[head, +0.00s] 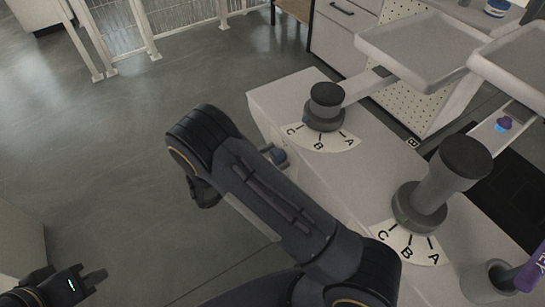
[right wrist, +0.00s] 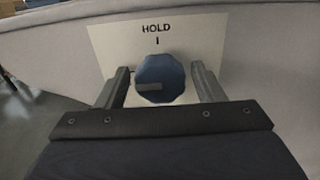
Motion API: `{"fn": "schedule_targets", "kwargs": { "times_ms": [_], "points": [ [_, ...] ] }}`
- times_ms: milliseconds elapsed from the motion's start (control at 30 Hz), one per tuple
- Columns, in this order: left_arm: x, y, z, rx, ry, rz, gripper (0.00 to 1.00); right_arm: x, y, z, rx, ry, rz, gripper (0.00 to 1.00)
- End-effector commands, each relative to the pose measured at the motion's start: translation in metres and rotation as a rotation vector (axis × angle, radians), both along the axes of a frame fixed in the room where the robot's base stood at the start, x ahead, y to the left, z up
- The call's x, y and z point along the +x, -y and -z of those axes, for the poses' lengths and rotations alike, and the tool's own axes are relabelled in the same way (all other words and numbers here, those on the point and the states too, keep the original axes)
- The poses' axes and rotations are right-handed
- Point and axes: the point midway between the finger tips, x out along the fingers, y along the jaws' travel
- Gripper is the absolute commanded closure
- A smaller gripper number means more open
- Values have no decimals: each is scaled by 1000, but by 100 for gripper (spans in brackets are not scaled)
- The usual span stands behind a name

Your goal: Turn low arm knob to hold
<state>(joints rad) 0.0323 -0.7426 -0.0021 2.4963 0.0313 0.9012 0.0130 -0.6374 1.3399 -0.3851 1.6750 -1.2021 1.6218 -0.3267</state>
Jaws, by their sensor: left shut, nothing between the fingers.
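The low arm knob is a faceted dark blue knob (right wrist: 160,79) on a white plate (right wrist: 205,38) marked HOLD, with a tick above the knob. Its grey pointer bar points left, away from the HOLD tick. My right gripper (right wrist: 162,85) is open around the knob, one finger on each side, with gaps visible. My left gripper (head: 45,291) is at the bottom left corner, shut and empty.
A short column (head: 325,105) and a taller column (head: 440,185) stand on the pale base (head: 275,95), each over an A-B-C dial. The floor at left is clear.

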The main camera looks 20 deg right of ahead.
Motion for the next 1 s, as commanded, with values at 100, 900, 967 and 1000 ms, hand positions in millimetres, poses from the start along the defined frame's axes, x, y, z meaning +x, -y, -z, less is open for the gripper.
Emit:
{"fn": "schedule_targets", "kwargs": {
  "times_ms": [100, 900, 967, 1000],
  "points": [
    [0, 0, 0, 0, 0, 0, 100, 0, 0, 0, 0, 0, 0, 54],
    [0, 0, 28, 0, 0, 0, 100, -1, -1, 4, 38, 270, -1, 74],
    [0, 0, 33, 0, 0, 0, 100, -2, 0, 4, 45, 325, -1, 74],
    [0, 0, 36, 0, 0, 0, 100, -2, 0, 4, 50, 363, -1, 74]
  ]
}}
